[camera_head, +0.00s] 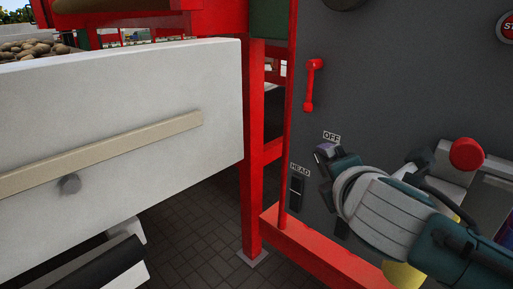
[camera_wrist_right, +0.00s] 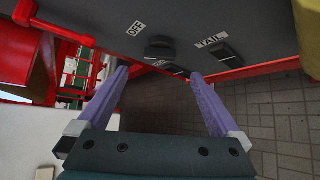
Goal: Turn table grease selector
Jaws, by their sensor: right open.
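A dark round selector knob (camera_wrist_right: 160,46) shows beside the OFF label (camera_wrist_right: 134,28) on the grey panel in the right wrist view. A TAIL label (camera_wrist_right: 213,40) sits by a black block (camera_wrist_right: 228,57) to its right. In the head view the OFF label (camera_head: 331,137) and HEAD label (camera_head: 300,170) show on the panel; the knob is hidden behind my right gripper (camera_head: 325,155). In the wrist view the purple fingers of my right gripper (camera_wrist_right: 158,74) are apart and empty, pointing toward the knob; I cannot tell if they touch it. My left gripper is out of view.
A red lever (camera_head: 312,85) is on the grey panel (camera_head: 400,75) above the OFF label. A red frame post (camera_head: 253,150) and white bin (camera_head: 120,105) stand at left. Dark tiled floor (camera_head: 195,235) lies below.

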